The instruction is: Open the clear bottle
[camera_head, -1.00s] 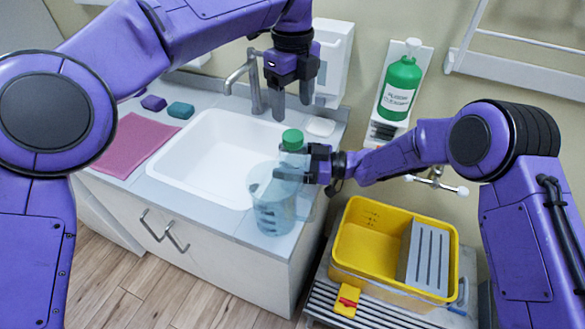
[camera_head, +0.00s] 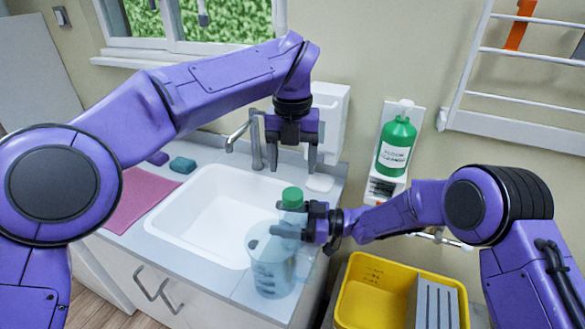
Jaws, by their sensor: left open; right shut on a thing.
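The clear bottle (camera_head: 292,218) has a green cap (camera_head: 292,198) that is on it. It stands upright at the right side of the sink counter, partly behind a clear measuring jug (camera_head: 271,270). My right gripper (camera_head: 290,220) comes in from the right and is shut on the bottle, just below the cap. Its fingers hide part of the bottle. My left gripper (camera_head: 293,165) is open and empty, pointing down above the cap and a little behind it in the picture. Whether the bottle's base touches the counter is hidden.
The white sink (camera_head: 205,225) with a grey tap (camera_head: 252,140) lies left of the bottle. A pink cloth (camera_head: 135,200) and a teal sponge (camera_head: 183,165) lie further left. A yellow bucket (camera_head: 372,292) stands at the lower right. A green soap bottle (camera_head: 396,146) hangs on the wall.

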